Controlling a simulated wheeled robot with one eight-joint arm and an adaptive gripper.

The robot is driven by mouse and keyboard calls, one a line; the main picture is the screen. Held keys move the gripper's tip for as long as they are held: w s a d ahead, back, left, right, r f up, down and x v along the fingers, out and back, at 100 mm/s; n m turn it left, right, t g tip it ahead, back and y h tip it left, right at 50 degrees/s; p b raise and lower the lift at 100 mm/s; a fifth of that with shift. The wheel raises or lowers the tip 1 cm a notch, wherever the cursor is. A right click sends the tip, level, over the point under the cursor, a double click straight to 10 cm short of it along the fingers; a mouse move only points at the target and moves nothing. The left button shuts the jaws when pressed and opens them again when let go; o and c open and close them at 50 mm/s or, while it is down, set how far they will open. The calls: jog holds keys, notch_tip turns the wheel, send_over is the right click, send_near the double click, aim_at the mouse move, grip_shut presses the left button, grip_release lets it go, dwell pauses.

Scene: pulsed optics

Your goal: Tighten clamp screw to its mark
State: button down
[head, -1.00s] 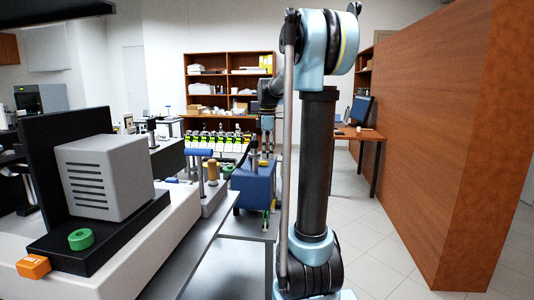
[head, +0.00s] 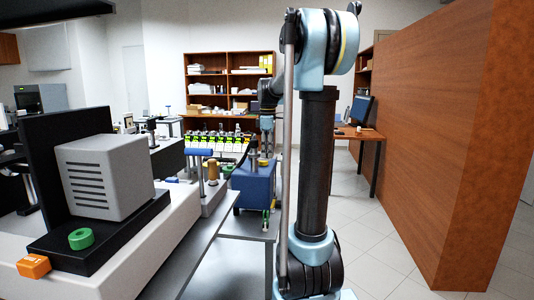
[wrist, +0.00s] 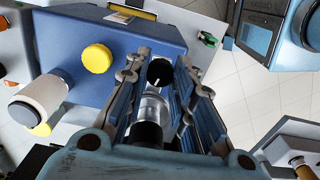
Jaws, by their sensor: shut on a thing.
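In the wrist view, a black knob (wrist: 159,73) with a short white line on it sits between the fingertips of my gripper (wrist: 161,68); I take it to be the clamp screw. The fingers are shut on it from both sides. A silver cylinder (wrist: 152,106) and a dark round part (wrist: 147,134) lie in line below it, between the fingers. No matching mark beside the knob can be made out. In the head view, my gripper is small and partly hidden near the blue box (head: 253,184), so the grip does not show there.
The blue housing in the wrist view (wrist: 75,30) carries a yellow knob (wrist: 97,58). A pale cylinder (wrist: 40,97) stands at its left. In the head view, a grey vented box (head: 105,178) stands near left, and a wooden partition (head: 450,150) stands right with open floor before it.

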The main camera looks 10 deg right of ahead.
jog(key=shift+w+m, duration=0.15)
jog(key=shift+m, duration=1.95)
jog(key=c, duration=1.3)
grip_release()
jog(key=shift+c, duration=0.2)
jog(key=shift+r, duration=0.1)
notch_tip(320, 180, up, 12)
